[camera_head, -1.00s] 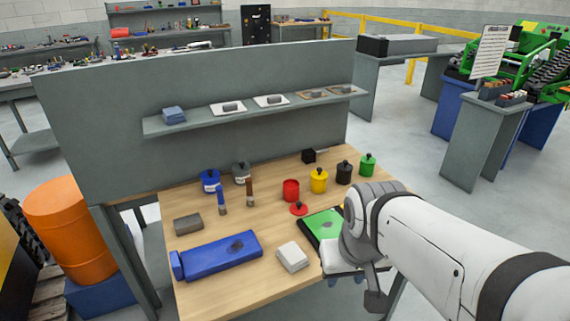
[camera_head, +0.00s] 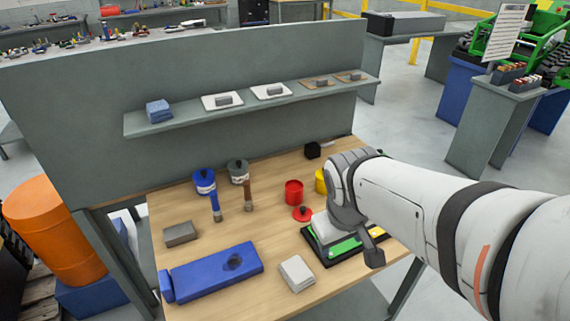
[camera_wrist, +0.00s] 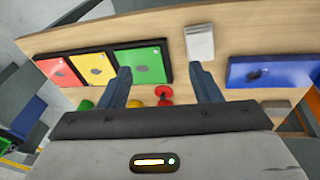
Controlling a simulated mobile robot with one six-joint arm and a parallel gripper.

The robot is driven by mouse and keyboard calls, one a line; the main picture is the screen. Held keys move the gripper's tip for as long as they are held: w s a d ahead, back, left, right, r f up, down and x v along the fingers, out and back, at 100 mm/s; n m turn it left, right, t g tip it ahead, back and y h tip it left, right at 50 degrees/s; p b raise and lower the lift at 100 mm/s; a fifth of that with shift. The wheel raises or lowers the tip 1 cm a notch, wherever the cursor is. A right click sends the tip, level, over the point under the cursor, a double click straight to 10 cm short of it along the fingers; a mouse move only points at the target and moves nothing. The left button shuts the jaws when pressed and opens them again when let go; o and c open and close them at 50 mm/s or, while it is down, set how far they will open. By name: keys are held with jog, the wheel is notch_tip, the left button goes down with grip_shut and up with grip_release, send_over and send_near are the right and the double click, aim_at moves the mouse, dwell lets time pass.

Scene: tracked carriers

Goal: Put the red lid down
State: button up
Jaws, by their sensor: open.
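The red lid (camera_head: 302,213), a flat disc with a dark knob, lies on the wooden table just in front of the open red pot (camera_head: 293,192). It also shows in the wrist view (camera_wrist: 163,92), between my two fingers in the picture. My gripper (camera_wrist: 160,71) is open, its fingers apart with nothing held between them.
A white block (camera_head: 297,273), a blue case (camera_head: 215,272) and a grey block (camera_head: 181,234) lie on the front and left of the table. The yellow pot (camera_head: 320,180) is partly hidden. A shelf (camera_head: 240,107) runs along the back panel.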

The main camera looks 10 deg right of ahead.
jog(key=shift+o, duration=1.4)
jog(key=w+d+f+n+h, duration=0.2)
jog(key=w+n, duration=0.4)
jog(key=shift+d+f+n, duration=0.15)
jog(key=shift+d+n, duration=0.05)
jog(key=shift+n, duration=0.2)
jog(key=shift+o, duration=1.2)
jog(key=w+f+n+t+h, duration=0.1)
jog(key=w+f+n+t, duration=0.1)
jog(key=w+n, duration=0.5)
jog(key=shift+a+f+n+h, duration=0.3)
jog(key=shift+f+n, duration=0.1)
jog(key=shift+n, duration=0.1)
jog(key=n+t+y, duration=0.1)
jog(key=n+t, duration=0.1)
jog(key=n, duration=1.1)
send_near(302, 211)
jog(key=shift+w+d+f+b, duration=0.35)
jog(key=shift+w+d, duration=0.05)
jog(key=shift+d, duration=0.2)
jog(key=shift+a+b+x, duration=0.2)
jog(key=shift+b+x, duration=0.35)
jog(key=shift+x, duration=1.4)
jog(key=shift+a+b+x, duration=0.2)
jog(key=shift+b+x, duration=0.35)
jog(key=shift+x, duration=1.35)
